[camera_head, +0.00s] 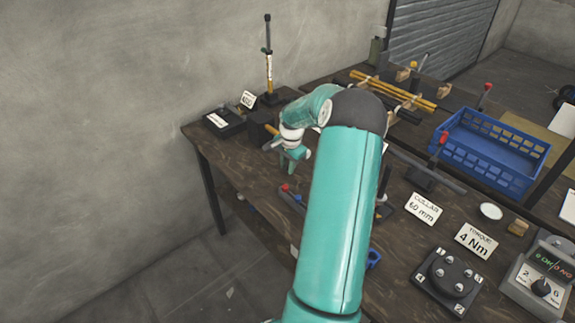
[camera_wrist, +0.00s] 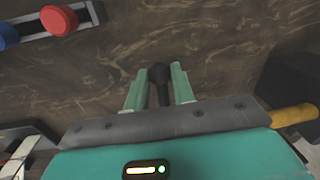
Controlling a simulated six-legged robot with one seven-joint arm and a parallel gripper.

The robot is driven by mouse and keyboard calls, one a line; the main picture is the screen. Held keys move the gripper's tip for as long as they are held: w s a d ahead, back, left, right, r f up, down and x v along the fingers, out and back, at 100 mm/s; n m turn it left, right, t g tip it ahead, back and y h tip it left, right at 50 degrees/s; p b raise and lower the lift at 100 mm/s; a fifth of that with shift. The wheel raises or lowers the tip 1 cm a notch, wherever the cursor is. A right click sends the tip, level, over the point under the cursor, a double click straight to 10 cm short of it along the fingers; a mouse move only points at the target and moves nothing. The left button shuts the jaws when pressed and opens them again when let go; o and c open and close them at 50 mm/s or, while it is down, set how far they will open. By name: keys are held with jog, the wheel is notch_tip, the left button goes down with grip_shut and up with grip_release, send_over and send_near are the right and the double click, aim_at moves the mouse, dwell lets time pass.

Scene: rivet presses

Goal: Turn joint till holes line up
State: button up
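My gripper (camera_head: 296,160) is over the left part of the wooden workbench, partly behind my own arm in the head view. In the wrist view its two pale green fingers (camera_wrist: 160,85) stand apart. A dark rod with a rounded end (camera_wrist: 159,76) shows between them, with gaps on both sides. I cannot tell what the rod belongs to. A grey bar with a red knob (camera_wrist: 58,19) and a blue knob (camera_wrist: 6,35) lies at the upper left of the wrist view; the bar (camera_head: 291,198) also shows in the head view. I cannot make out the joint or its holes.
The workbench (camera_head: 243,172) stands by a grey wall. An upright tool (camera_head: 268,65), a dark block (camera_head: 262,127) with a yellow handle (camera_wrist: 294,115), a blue crate (camera_head: 490,150), a COLLAR 60 mm card (camera_head: 422,209) and a numbered dial fixture (camera_head: 450,280) stand around the arm.

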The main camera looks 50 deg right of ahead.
grip_shut()
jog(key=shift+r, duration=0.1)
jog(key=shift+w+a+r+t+y, duration=0.15)
jog(key=shift+r+y, duration=0.25)
jog(key=shift+y, duration=0.4)
jog(key=shift+a+r+t+y, duration=0.1)
jog(key=shift+r+t+y, duration=0.2)
jog(key=shift+y, duration=0.5)
jog(key=shift+a+r+t+y, duration=0.1)
jog(key=shift+r+t+y, duration=0.2)
jog(key=shift+r+y, duration=0.75)
jog(key=shift+r+t+y, duration=0.25)
jog(key=shift+r+y, duration=0.25)
jog(key=shift+y, duration=0.95)
jog(key=o, duration=0.8)
grip_release()
